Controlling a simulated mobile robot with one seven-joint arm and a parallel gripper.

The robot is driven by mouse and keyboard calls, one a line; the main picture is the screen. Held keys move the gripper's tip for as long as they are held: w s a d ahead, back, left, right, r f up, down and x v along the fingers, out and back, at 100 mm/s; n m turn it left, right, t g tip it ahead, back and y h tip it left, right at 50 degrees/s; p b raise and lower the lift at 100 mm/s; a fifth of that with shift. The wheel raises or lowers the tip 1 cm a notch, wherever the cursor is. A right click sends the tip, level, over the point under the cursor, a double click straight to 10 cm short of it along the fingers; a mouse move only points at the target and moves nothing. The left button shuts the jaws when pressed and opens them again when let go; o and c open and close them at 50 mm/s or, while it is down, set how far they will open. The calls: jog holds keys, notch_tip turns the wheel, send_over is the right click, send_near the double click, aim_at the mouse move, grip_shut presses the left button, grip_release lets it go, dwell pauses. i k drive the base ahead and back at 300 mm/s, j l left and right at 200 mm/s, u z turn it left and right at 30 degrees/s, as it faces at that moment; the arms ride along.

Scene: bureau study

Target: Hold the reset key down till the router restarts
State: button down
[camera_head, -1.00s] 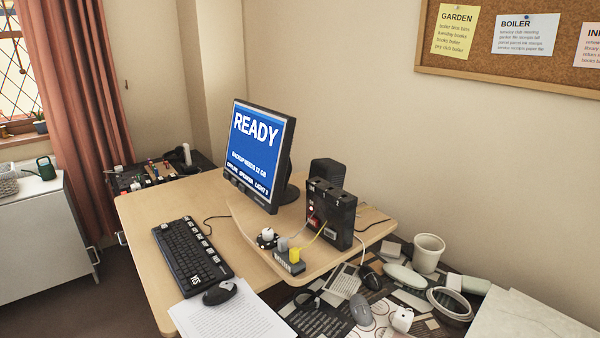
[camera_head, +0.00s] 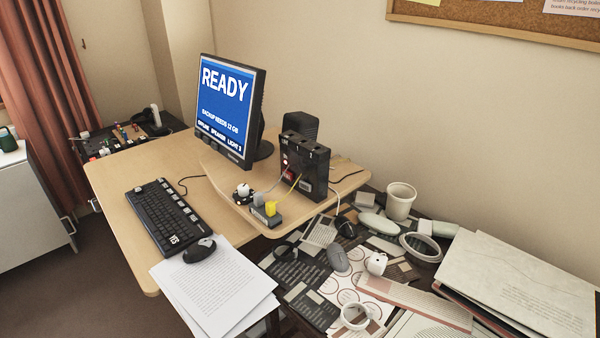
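A black upright box that looks like the router (camera_head: 306,165) stands on the raised shelf of the desk, right of the monitor. Its near side carries a small red part (camera_head: 288,173) and a tiny light; I cannot tell whether the red part is the reset key. Thin cables run from it, one to a yellow plug (camera_head: 270,208) in a power strip (camera_head: 266,217) at the shelf's front edge. My gripper is not in view.
The monitor (camera_head: 229,110) reads READY. A keyboard (camera_head: 168,215), a mouse (camera_head: 199,251) and papers (camera_head: 222,285) lie on the desk. A darker surface to the right is cluttered with a white mug (camera_head: 400,201), a stack of papers (camera_head: 520,280) and several small items. Bare desk shows left of the keyboard.

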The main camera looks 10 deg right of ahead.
aim_at(288, 174)
jog(key=i+j+z, duration=0.15)
jog(key=i+j, duration=0.8)
jog(key=j, duration=0.1)
